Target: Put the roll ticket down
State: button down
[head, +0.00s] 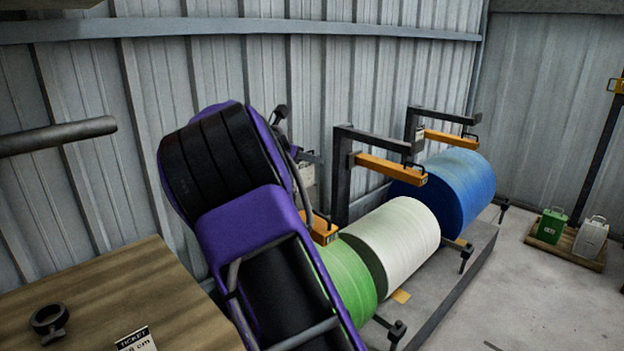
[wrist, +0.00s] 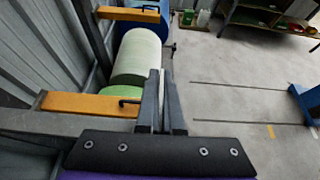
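My gripper (wrist: 162,78) points away over the floor beside the row of rolls, its two dark fingers close together. A thin pale strip (wrist: 161,100) shows between them, which looks like the roll ticket seen edge-on; no print on it can be read. In the head view my purple and black arm hides most of the gripper. A white card with dark print (head: 307,173) shows just right of my wrist, partly covered; I cannot tell whether it is held or hangs on the rack. A black and white label reading TICKET (head: 137,341) lies on the wooden table (head: 120,290).
A dark ring clamp (head: 49,322) lies on the table. Green and white cans (head: 590,238) sit on a pallet.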

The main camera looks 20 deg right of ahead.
aim_at(313, 173)
jog(key=shift+f+b, duration=0.4)
jog(key=shift+f, duration=1.6)
jog(key=shift+f, duration=0.15)
jog(key=c, duration=1.1)
grip_release()
jog(key=shift+o, duration=0.2)
jog(key=shift+a+r, duration=0.15)
jog(key=shift+r, duration=0.1)
jog(key=p+v, duration=0.1)
jog(key=v, duration=1)
jog(key=shift+a+p, duration=0.3)
jog(key=shift+a, duration=0.05)
jog(key=shift+s, duration=0.2)
